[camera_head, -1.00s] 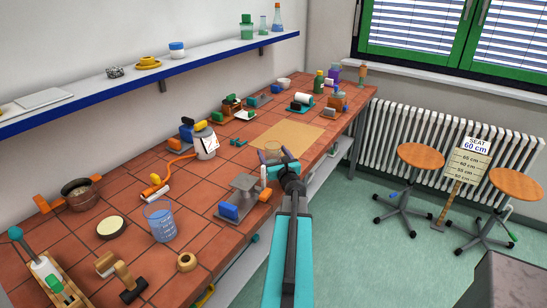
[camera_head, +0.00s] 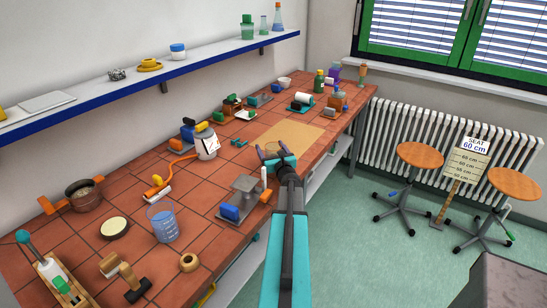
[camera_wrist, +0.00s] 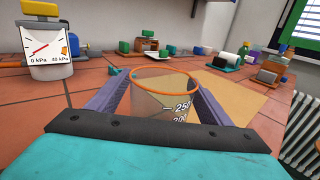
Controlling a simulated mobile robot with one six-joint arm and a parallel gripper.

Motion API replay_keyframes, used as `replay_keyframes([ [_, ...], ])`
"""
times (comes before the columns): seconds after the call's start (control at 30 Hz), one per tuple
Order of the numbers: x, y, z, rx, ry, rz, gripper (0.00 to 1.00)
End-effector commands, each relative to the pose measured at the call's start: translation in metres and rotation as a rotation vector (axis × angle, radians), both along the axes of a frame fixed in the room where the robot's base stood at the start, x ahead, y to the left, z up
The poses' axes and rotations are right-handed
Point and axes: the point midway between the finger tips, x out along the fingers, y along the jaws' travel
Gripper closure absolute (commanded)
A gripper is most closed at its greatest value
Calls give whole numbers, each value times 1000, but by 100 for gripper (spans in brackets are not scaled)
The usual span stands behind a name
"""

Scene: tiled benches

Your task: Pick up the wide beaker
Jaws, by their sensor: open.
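The wide beaker is clear, with an orange rim and white volume marks, and stands upright on the tiled bench. It shows in the wrist view (camera_wrist: 163,84) and, small and partly hidden by my gripper, in the head view (camera_head: 271,147). My gripper (camera_wrist: 162,92) is open, with one purple finger on each side of the beaker. I cannot tell whether either finger touches the glass. My gripper (camera_head: 272,154) is low over the bench near its front edge in the head view. The lower part of the beaker is hidden behind the gripper body.
Another beaker (camera_head: 163,223), blue-tinted, stands nearer on the bench. A grey stand (camera_head: 246,187) with a blue block is just left of my arm. A white gauge jar (camera_wrist: 50,48) stands left of the beaker. A tan board (camera_head: 290,135) lies flat beyond it.

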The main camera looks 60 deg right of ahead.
Motion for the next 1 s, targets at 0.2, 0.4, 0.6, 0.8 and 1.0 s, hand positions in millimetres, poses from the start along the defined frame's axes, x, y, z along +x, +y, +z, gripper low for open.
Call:
replay_keyframes([
  [0.2, 0, 0, 0, 0, 0, 0, 27],
  [0.4, -1, 0, 0, 0, 0, -1, 27],
  [0.6, -1, 0, 0, 0, 0, -1, 51],
  [0.8, -1, 0, 0, 0, 0, -1, 74],
  [1.0, -1, -1, 1, 0, 0, -1, 74],
])
